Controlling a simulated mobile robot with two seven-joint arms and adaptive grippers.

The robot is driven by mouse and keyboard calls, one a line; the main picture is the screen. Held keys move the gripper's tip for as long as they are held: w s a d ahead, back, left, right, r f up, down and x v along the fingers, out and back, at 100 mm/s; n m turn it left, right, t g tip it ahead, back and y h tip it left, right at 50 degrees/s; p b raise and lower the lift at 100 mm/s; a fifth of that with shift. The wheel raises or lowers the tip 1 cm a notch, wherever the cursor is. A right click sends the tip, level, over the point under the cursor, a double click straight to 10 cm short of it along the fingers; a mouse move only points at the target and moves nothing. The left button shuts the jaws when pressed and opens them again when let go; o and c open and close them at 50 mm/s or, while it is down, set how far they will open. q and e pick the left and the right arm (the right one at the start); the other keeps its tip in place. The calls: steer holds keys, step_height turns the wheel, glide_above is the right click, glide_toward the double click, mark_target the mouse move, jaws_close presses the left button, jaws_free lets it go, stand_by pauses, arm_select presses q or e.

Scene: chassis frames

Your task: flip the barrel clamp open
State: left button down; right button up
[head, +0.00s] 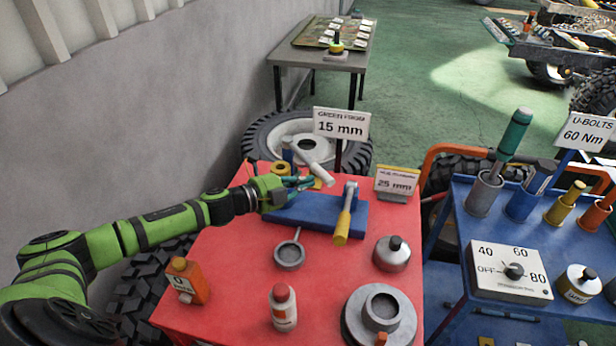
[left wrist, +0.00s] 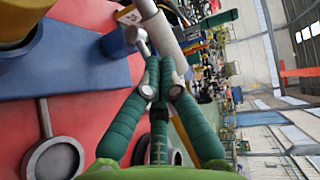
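On the red bench top stands a blue block (head: 313,214). A pale grey bar or lever (head: 314,167) slants down to the right above its back edge, near blue and brass-coloured parts; this looks like the barrel clamp. A grey lever with a yellow grip (head: 346,215) leans on the block's right part. My left gripper (head: 312,182) is at the block's back left, just below the pale bar. In the left wrist view its green fingers (left wrist: 160,62) meet at the tips, close to the pale bar (left wrist: 156,24). Nothing shows between them; contact is unclear. My right gripper is out of view.
The red bench (head: 235,260) also carries a grey ring with a handle (head: 289,254), an orange bottle (head: 187,281), a white bottle (head: 283,309), a grey can (head: 391,255) and a round grey fixture (head: 355,318). A "15 mm" sign (head: 341,124) stands behind. A blue cart (head: 452,240) is right.

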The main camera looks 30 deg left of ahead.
arm_select(q)
steer(key=shift+w+d+f, duration=0.1)
steer(key=shift+w+d, duration=0.2)
steer(key=shift+w, duration=0.2)
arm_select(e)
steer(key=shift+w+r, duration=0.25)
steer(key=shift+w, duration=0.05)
arm_select(q)
steer(key=shift+d, duration=0.1)
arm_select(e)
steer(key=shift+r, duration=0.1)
arm_select(q)
steer(key=w+d+n+t+y, duration=0.1)
steer(key=w+d+n+y, duration=0.2)
steer(key=w+n+y, duration=0.2)
steer(key=shift+w+d+n+t+y, duration=0.35)
steer(key=shift+w+n+t+y, duration=0.05)
steer(key=shift+w+y, duration=0.85)
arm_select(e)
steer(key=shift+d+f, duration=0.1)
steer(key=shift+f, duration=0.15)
arm_select(q)
steer(key=shift+s, duration=0.1)
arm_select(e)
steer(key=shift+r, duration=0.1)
